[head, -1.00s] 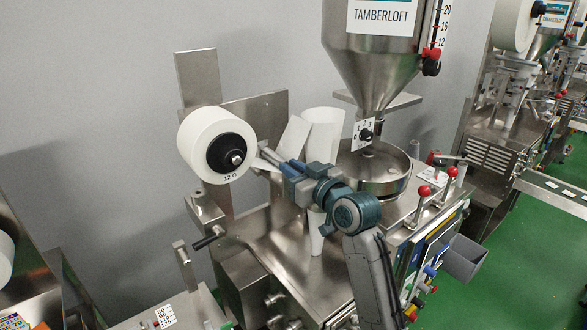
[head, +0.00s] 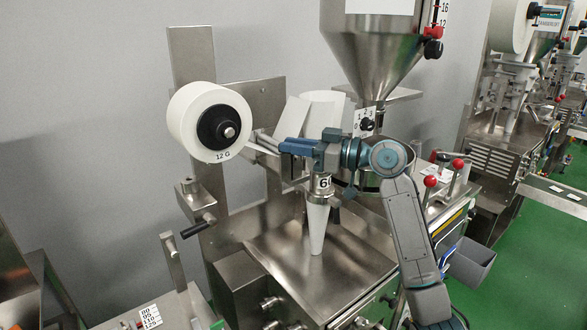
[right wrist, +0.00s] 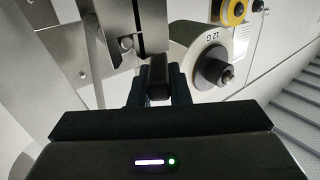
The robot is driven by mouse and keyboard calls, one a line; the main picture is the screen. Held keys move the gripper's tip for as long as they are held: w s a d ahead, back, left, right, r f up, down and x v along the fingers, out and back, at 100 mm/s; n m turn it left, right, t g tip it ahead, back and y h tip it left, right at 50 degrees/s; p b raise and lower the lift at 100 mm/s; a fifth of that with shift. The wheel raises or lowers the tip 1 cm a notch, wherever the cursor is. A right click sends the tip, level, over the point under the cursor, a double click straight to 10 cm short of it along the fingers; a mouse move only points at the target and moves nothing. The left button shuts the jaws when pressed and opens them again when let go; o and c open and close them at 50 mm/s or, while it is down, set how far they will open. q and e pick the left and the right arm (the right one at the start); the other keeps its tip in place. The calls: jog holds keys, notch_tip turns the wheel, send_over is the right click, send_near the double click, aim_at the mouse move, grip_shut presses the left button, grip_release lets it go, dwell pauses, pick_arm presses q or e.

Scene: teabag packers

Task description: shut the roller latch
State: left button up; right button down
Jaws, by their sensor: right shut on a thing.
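My right gripper (head: 284,147) is in front of the upright steel plates, just right of the white paper roll (head: 197,120). In the right wrist view its dark fingers (right wrist: 158,88) are closed on a small black block (right wrist: 158,72), which looks like the grip of the roller latch. A steel bracket (right wrist: 118,32) with a round bolt is just beyond it. The roll, marked 12 G, also shows in the right wrist view (right wrist: 197,38). The latch itself is mostly hidden behind the gripper in the head view, so its angle cannot be told. My left gripper is out of view.
A white cone-shaped tube (head: 317,228) stands below the gripper. A steel hopper (head: 372,55) is at upper right. A black-handled lever (head: 198,230) sticks out below the roll. Red-knobbed levers (head: 430,182) are at the right.

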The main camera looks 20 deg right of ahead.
jog(key=n+g+y+b, duration=0.1)
jog(key=n+g+b, duration=0.1)
jog(key=g, duration=0.1)
jog(key=w+n+g+y+b, duration=0.1)
jog(key=n+g+b, duration=0.1)
jog(key=g, duration=0.1)
jog(key=n+g+y+b, duration=0.1)
jog(key=n+g+b, duration=0.1)
jog(key=g+b, duration=0.1)
jog(key=shift+w+d+f+y, duration=0.1)
jog(key=shift+w+d+y, duration=0.15)
jog(key=shift+y, duration=0.15)
jog(key=n+g, duration=0.1)
jog(key=n+g+b, duration=0.1)
jog(key=g, duration=0.2)
jog(key=shift+w+n, duration=0.25)
jog(key=shift+n, duration=0.15)
jog(key=n+g+b, duration=0.1)
jog(key=g+b, duration=0.1)
jog(key=g, duration=0.1)
jog(key=shift+w+n+h, duration=0.15)
jog(key=shift+n+h, duration=0.15)
jog(key=shift+n, duration=0.1)
jog(key=shift+w+a+n+g+b, duration=0.1)
jog(key=shift+n+g+b, duration=0.3)
jog(key=shift+g, duration=0.2)
jog(key=shift+h, duration=0.3)
jog(key=c, duration=1.4)
grip_release()
jog(key=shift+o, duration=0.2)
